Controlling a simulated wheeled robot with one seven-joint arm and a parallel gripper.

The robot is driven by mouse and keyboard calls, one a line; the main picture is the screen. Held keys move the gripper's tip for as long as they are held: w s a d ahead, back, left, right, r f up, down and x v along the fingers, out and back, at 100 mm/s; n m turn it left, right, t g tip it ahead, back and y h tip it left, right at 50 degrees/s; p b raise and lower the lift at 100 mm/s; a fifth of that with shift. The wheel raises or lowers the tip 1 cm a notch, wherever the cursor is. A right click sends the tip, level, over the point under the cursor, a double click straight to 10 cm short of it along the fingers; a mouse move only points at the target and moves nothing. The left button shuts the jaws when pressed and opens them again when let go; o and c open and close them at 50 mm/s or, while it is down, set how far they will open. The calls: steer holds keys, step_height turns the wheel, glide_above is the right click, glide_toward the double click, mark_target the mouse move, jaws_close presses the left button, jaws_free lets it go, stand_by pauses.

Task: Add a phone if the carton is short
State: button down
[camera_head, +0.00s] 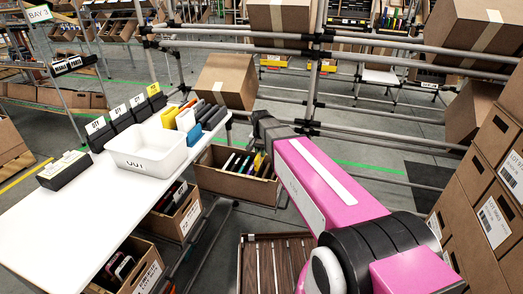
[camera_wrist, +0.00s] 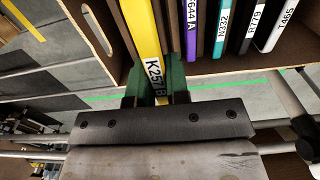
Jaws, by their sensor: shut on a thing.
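The slab is at the left part of an open brown carton (camera_wrist: 95,30). I cannot tell whether the yellow slab touches the carton's floor. In the head view the carton (camera_head: 225,186) sits tilted beside the white table, and my pink arm hides my gripper.
A white bin (camera_head: 140,162) stands on the white table (camera_head: 60,225), near black label blocks (camera_head: 65,170) and upright coloured slabs (camera_head: 186,120). More filled cartons (camera_head: 185,220) sit below. A brown slatted box (camera_head: 246,262) is at the bottom; stacked cartons (camera_head: 485,200) are at the right.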

steer(key=shift+f, duration=4.8)
steer(key=shift+f, duration=0.35)
steer(key=c, duration=1)
jaws_free()
step_height(320, 180, up, 11)
steer(key=shift+f, duration=0.1)
steer(key=shift+r, duration=3.5)
